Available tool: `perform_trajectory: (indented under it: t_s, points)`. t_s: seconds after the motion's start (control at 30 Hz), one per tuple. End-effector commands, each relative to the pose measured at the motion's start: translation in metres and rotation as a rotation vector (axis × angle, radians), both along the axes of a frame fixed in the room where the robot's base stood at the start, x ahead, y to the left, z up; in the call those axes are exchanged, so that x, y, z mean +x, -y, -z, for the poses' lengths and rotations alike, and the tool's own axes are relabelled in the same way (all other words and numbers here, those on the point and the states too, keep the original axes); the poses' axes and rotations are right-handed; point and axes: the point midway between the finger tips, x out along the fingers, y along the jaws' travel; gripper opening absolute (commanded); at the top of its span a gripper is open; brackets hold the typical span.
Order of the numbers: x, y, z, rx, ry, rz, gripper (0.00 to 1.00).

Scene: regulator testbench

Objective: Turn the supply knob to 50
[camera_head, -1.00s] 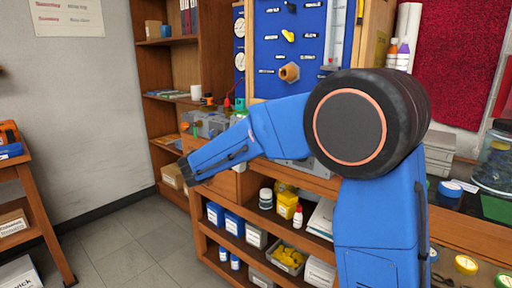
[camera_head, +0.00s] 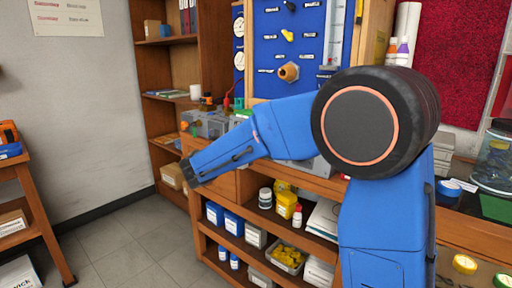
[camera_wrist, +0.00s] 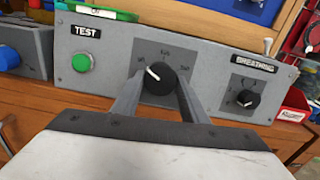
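In the wrist view, a black round knob (camera_wrist: 160,78) with a white pointer line sits in the middle of a grey panel (camera_wrist: 215,75). The pointer is towards the upper left. Scale numbers around it are too small to read surely, and no name label for this knob shows. My gripper (camera_wrist: 159,82) has one finger on each side of the knob, with a narrow gap visible on both sides, so it looks open around it. In the head view, the dark end of my gripper (camera_head: 189,172) is at the lower left of my blue arm; its fingers cannot be made out there.
A green TEST button (camera_wrist: 82,62) is left of the knob, and a smaller black BREATHING knob (camera_wrist: 243,98) is to the right. A red bin (camera_wrist: 293,107) stands at the panel's right end. A grey box with a blue knob (camera_wrist: 10,57) is at far left.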

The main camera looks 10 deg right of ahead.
Motion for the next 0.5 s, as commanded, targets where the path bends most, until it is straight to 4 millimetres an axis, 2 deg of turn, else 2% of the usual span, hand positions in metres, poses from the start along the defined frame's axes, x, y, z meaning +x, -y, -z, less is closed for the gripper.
perform_trajectory:
  t_s: [0.03,0.07,0.1,0.5]
  points:
    - [-0.0002,-0.0005,0.0018,0.000,-0.003,-0.001,0.49]
    - [-0.0002,-0.0005,0.0017,0.000,-0.003,-0.001,0.56]
    - [-0.0002,-0.0004,0.0015,0.000,-0.003,-0.001,0.59]
    - [-0.0041,-0.0063,0.0006,0.001,-0.001,-0.001,0.59]
